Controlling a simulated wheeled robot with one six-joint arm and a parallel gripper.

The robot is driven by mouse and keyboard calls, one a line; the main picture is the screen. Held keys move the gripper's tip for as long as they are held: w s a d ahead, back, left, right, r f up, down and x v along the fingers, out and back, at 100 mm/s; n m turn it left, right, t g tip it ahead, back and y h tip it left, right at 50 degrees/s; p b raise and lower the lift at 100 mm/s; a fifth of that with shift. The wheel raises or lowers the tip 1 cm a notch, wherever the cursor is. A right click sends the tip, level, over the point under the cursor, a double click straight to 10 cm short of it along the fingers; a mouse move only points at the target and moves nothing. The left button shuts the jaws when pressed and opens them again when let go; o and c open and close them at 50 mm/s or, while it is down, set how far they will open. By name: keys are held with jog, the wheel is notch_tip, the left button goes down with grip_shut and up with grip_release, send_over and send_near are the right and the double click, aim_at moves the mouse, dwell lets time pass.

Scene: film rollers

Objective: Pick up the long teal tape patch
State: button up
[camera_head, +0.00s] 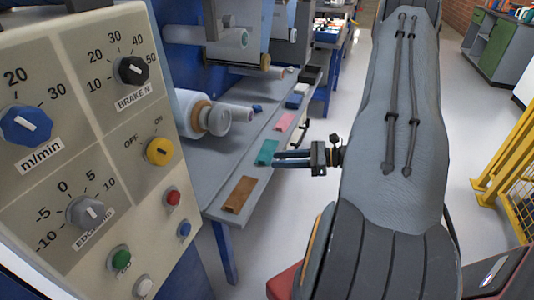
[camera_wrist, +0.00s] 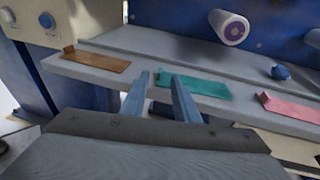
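The teal tape patch (camera_head: 267,152) lies flat on the grey shelf of the machine, between a brown and a pink patch. In the wrist view the teal patch (camera_wrist: 205,87) is a long flat strip with a raised tab at its left end. My gripper (camera_head: 276,158) reaches in from the right in the head view, its fingertips close to the patch.
The brown patch (camera_head: 240,194), pink patch (camera_head: 284,122) and blue patch (camera_head: 294,102) lie along the same shelf (camera_wrist: 135,83). A roller (camera_head: 201,113) and a small blue object (camera_head: 257,108) are behind. A control panel (camera_head: 80,150) fills the left. Open floor lies right of the shelf.

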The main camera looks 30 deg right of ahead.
aim_at(265, 161)
jog(key=shift+x, duration=1.8)
grip_shut()
